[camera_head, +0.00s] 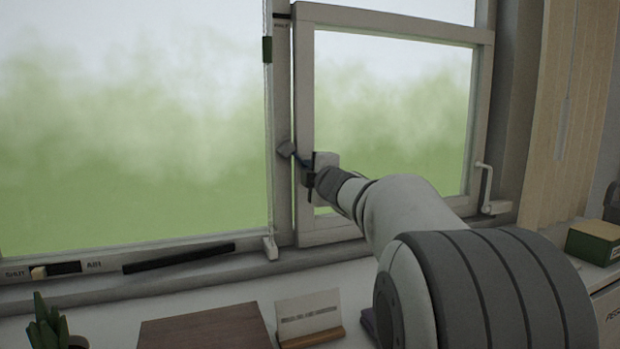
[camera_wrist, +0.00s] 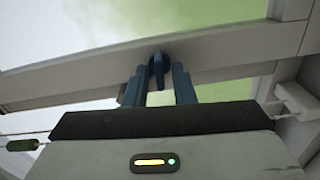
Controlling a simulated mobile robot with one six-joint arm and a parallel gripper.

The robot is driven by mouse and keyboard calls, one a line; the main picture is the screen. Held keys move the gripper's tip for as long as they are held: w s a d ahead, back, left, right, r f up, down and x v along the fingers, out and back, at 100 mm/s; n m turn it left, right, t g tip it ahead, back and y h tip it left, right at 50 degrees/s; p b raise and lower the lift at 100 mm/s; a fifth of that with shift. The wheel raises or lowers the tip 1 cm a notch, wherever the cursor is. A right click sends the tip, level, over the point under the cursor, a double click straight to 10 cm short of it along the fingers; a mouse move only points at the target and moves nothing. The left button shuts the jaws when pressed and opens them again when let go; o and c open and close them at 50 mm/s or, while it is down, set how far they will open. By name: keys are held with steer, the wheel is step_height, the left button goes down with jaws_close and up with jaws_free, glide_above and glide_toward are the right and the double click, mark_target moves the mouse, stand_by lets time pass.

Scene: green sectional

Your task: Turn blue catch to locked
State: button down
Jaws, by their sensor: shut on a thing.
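The blue catch (camera_wrist: 157,66) is on the pale frame of the window sash. In the wrist view its dark blue round hub and short lever show between my fingers. In the head view only a small blue piece (camera_head: 301,159) shows, next to a grey block (camera_head: 286,149) on the frame; my gripper hides the rest. My gripper (camera_head: 309,178) is at the sash's left upright. In the wrist view my gripper (camera_wrist: 158,82) has its two blue-grey fingers either side of the catch lever, shut on it. I cannot read whether the catch is locked.
A cord with a green toggle (camera_head: 267,50) hangs just left of the sash. A crank handle (camera_head: 485,185) is at the sash's right. Below stand a plant (camera_head: 45,328), a brown board (camera_head: 205,330), a card in a wooden holder (camera_head: 308,315) and a green box (camera_head: 594,242).

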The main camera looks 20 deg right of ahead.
steer(key=shift+n, duration=0.7)
steer(key=c, duration=1.3)
jaws_free()
steer(key=shift+w, duration=0.1)
steer(key=shift+o, duration=0.2)
steer(key=s, duration=0.8)
